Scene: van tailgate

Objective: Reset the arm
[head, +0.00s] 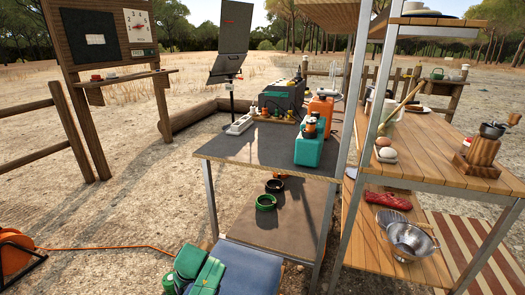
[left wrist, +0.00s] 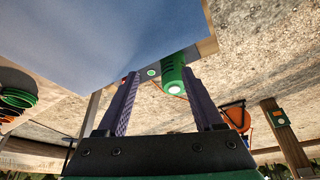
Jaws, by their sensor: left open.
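My left gripper (left wrist: 162,74) shows in the left wrist view, its two dark ribbed fingers spread apart with nothing held between them. A green cylinder with a pale round end (left wrist: 174,80) shows beyond the fingertips, against a large blue-grey surface. In the head view, green rounded parts (head: 194,268) stand at the bottom edge beside a blue flat-topped block (head: 248,268); I cannot make out fingertips there. My right gripper is in neither view.
A wooden shelf unit (head: 445,160) stands right. An orange reel (head: 14,257) and cable lie left; the ground between is open.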

